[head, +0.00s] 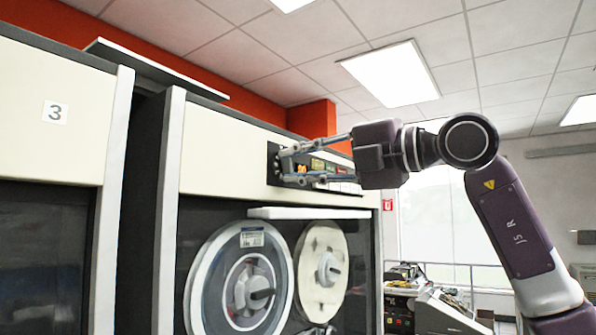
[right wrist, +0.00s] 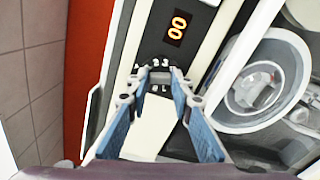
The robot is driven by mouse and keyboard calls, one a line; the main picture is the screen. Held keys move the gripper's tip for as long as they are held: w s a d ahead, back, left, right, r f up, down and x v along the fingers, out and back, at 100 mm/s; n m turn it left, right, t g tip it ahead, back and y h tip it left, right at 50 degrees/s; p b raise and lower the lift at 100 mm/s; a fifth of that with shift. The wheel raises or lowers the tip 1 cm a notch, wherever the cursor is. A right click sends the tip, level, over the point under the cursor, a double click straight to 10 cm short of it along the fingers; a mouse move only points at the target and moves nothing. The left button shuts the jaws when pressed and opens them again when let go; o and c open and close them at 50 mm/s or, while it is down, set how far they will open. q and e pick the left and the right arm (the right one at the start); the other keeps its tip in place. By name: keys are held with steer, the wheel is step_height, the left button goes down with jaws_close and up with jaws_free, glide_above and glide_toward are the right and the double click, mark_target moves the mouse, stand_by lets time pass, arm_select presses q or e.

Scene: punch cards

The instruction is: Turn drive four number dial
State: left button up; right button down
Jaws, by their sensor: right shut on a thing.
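The number dial (right wrist: 160,79) sits on a dark control panel and has small digits around it. My right gripper (right wrist: 159,86) is shut on the dial, with one blue-padded finger on each side of it. In the head view the right gripper (head: 284,164) reaches in from the right to the left end of the control panel (head: 272,183), and its fingers cover most of the dial. An orange display (right wrist: 177,27) beside the dial looks like two zeros. My left gripper is not in view.
A cabinet labelled 3 (head: 55,112) stands at the left.

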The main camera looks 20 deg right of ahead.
steer(key=shift+m+b, duration=0.5)
steer(key=shift+m, duration=1.1)
steer(key=c, duration=1.7)
jaws_free()
steer(key=shift+d, duration=0.1)
steer(key=shift+s, duration=0.1)
steer(key=v, duration=1.2)
